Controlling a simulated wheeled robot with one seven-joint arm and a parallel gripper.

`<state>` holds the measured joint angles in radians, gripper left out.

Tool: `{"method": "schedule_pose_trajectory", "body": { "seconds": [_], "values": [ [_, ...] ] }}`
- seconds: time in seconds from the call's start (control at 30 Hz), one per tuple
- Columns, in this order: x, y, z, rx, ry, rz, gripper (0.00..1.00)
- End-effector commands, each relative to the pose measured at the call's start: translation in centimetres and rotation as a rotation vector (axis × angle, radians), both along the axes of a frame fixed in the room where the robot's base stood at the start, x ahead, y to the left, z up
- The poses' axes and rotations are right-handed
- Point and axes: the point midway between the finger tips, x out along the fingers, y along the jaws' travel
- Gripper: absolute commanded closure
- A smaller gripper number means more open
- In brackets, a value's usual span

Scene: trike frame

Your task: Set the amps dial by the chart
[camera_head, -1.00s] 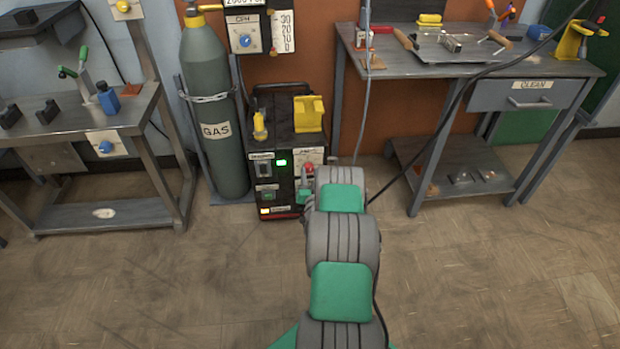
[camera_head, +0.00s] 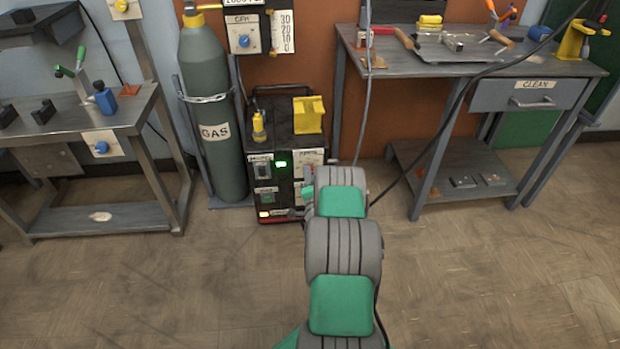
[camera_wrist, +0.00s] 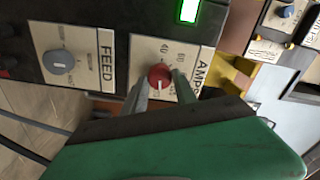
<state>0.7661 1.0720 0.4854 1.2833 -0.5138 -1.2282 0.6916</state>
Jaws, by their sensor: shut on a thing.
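The red amps dial (camera_wrist: 159,75) sits on a pale plate (camera_wrist: 165,50) marked AMPS, with printed numbers around it, in the wrist view. The numbers are small and seen sideways; 40 seems to be one. A white mark shows on the dial. My gripper (camera_wrist: 160,86) has one finger on each side of the dial and is shut on it. In the head view the black welder (camera_head: 264,170) stands beside the gas cylinder, and my arm hides the dial and most of my gripper. I cannot make out a chart in either view.
A grey feed dial (camera_wrist: 59,62) is beside the amps plate, and a lit green display (camera_wrist: 188,11) is above it. The gas cylinder (camera_head: 206,110) stands left of the welder. Workbenches stand at left and right (camera_head: 480,68). The floor in front is clear.

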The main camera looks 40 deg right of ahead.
Motion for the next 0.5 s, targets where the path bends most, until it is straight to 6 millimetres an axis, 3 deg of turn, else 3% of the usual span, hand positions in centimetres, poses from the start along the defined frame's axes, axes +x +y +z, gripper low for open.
{"method": "schedule_pose_trajectory", "body": {
  "seconds": [0.5],
  "values": [
    [0.08,-0.02,0.07,0.166,-0.115,0.002,1.0]
  ]
}}
